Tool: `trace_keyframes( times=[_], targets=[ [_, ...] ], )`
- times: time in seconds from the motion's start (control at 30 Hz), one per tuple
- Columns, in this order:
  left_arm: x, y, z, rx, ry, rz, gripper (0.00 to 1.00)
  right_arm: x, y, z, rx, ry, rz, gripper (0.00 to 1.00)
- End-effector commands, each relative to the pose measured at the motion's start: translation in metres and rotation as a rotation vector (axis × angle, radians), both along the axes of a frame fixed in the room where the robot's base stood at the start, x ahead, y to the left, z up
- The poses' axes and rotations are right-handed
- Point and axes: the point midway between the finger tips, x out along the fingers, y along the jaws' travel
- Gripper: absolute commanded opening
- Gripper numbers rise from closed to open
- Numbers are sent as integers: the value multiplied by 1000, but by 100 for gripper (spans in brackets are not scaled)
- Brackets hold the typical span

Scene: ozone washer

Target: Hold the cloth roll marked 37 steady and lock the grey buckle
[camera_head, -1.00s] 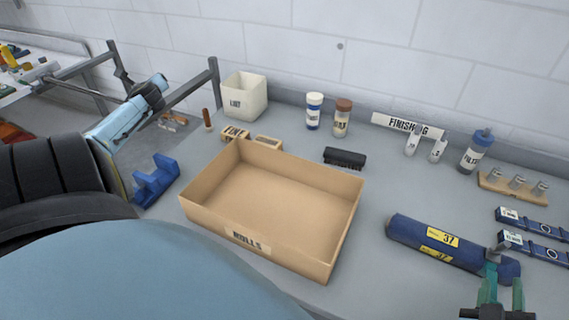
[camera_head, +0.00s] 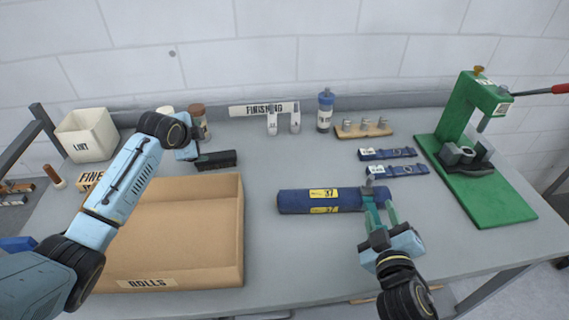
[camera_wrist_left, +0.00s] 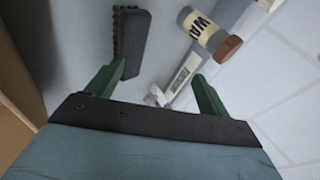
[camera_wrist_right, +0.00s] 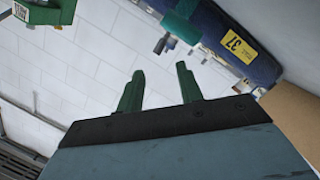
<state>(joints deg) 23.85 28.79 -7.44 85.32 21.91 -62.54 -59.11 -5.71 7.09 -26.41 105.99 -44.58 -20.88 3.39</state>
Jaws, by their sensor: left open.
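The blue cloth roll marked 37 (camera_head: 295,201) lies on the bench in front of the right side, with a teal strap (camera_wrist_right: 182,22) around it near its right end. The small grey buckle (camera_wrist_right: 166,43) shows at the strap in the right wrist view; I cannot tell whether it is locked. My right gripper (camera_head: 380,212) is at the roll's right end; its fingers (camera_wrist_right: 160,90) are apart with nothing between them. My left gripper (camera_head: 190,152) is above the bench near the black brush, away from the roll; its fingers (camera_wrist_left: 157,90) are open and empty.
The cardboard ROLLS box (camera_head: 215,272) stands left of the roll. Behind are the black brush (camera_head: 216,160), brown-capped bottle (camera_head: 200,125), blue-capped bottle (camera_head: 325,112) and a wooden peg block (camera_head: 355,132). Two blue straps (camera_head: 397,171) and a green press (camera_head: 490,195) are at right.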

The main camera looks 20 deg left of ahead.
Motion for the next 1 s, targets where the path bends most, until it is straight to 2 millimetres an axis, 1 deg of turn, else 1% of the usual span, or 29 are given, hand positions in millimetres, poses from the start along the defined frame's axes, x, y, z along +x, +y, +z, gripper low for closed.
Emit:
trace_keyframes(
  times=[0.03,0.07,0.1,0.17,0.2,0.27,0.3,0.4,0.43,0.5,0.53,0.6,0.67,0.8,0.87,1.0],
  targets=[
    [7,-31,4,-47,32,-27,80,0,0,0,0,0,0,36],
    [9,-49,4,-75,58,-41,80,0,0,0,0,0,0,36],
    [10,-73,5,-107,97,-58,80,0,0,0,0,0,0,36],
    [10,-108,9,-150,160,-86,80,0,0,0,0,0,0,36],
    [8,-131,11,-170,204,-104,80,0,0,0,0,0,0,36],
    [3,-163,15,-193,275,-127,80,0,0,0,0,0,0,36],
    [-2,-183,18,-199,323,-140,80,0,0,0,0,0,0,36],
    [-18,-224,26,-189,441,-161,80,0,0,0,0,0,0,36],
    [-23,-233,28,-180,474,-163,80,0,0,0,0,0,0,36],
    [-35,-252,33,-152,546,-165,80,0,0,0,0,0,0,36],
    [-40,-258,35,-136,574,-164,80,0,0,0,0,0,0,36],
    [-50,-268,39,-103,628,-154,80,0,0,0,0,0,0,36],
    [-57,-274,42,-75,663,-146,80,0,0,0,0,0,0,36],
    [-68,-280,45,-29,713,-129,80,0,0,0,0,0,0,36],
    [-69,-281,44,-21,722,-125,80,0,0,0,0,0,0,36],
    [-71,-281,32,-16,731,-121,80,0,0,0,0,0,0,36]
  ],
)
